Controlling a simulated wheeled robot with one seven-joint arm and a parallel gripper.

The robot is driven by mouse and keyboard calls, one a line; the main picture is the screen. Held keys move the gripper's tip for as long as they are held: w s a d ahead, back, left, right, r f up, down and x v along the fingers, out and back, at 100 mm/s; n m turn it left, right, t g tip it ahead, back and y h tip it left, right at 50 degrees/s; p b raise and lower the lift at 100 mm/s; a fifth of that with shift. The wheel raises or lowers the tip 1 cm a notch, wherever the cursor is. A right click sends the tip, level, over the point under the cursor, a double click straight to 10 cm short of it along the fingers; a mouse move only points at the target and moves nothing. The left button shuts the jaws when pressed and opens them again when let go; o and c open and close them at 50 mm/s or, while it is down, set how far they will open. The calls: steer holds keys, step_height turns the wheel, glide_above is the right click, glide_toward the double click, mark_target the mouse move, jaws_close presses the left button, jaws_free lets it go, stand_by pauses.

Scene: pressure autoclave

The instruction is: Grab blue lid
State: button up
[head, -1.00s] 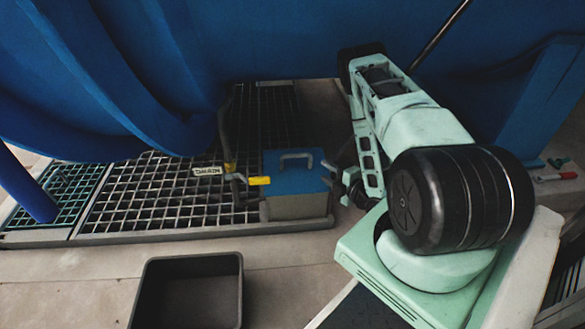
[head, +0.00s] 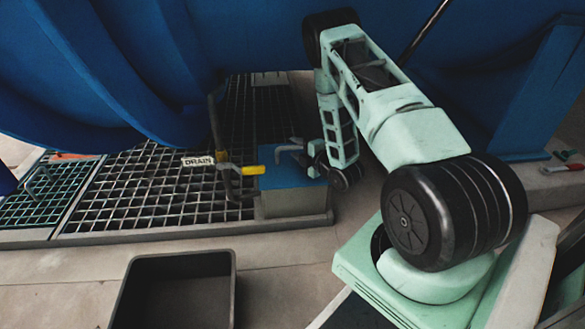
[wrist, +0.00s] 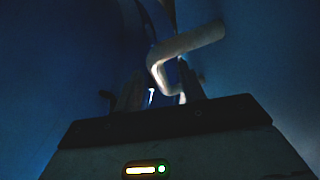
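The blue lid (head: 280,181) lies flat on a grey box at the right end of the floor grating, in the head view. Its grey handle (head: 285,150) stands up from it and shows large in the wrist view (wrist: 188,42). My gripper (wrist: 160,88) is at the right side of the handle, low over the lid. Its two fingers appear apart in the dark wrist view. One bent end of the handle shows between or just beyond them; I cannot tell which. In the head view my arm partly hides the gripper and the lid's right edge.
The grey box (head: 290,205) sits on the grating's edge. A yellow-handled drain valve (head: 240,170) with pipe and a DRAIN sign (head: 198,161) stands close on its left. An empty black bin (head: 180,260) is in front. The large blue vessel (head: 260,40) overhangs above.

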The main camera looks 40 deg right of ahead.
mark_target(291, 160)
steer(key=shift+w+f+b, duration=0.2)
steer(key=shift+w+b, duration=0.2)
steer(key=shift+w, duration=0.4)
steer(key=shift+w+f+b, duration=0.15)
steer(key=shift+w+b, duration=0.2)
steer(key=shift+w, duration=0.4)
jaws_close()
steer(key=shift+d+r, duration=0.1)
